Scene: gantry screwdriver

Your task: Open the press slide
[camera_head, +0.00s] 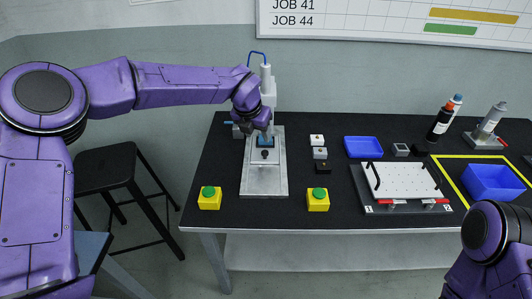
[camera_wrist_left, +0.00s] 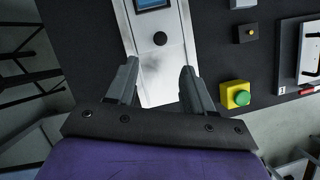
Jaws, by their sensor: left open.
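The press (camera_head: 265,180) stands at the left of the black table, with a grey base plate and an upright column with a blue hose at the back. On its slide are a blue piece (camera_head: 265,140) and a round black knob (camera_head: 265,154). My left gripper (camera_head: 266,132) is over the press, close behind the knob in the head view, and partly hides the column foot. In the left wrist view the open, empty fingers (camera_wrist_left: 160,82) point toward the knob (camera_wrist_left: 160,39), which lies beyond their tips and not between them. My right gripper is out of view.
Yellow boxes with green buttons stand at the front left (camera_head: 209,198) and front right (camera_head: 318,199) of the press. Small blocks (camera_head: 320,153), a blue tray (camera_head: 363,147) and a white plate fixture (camera_head: 403,182) lie to the right. A stool (camera_head: 104,165) stands left of the table.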

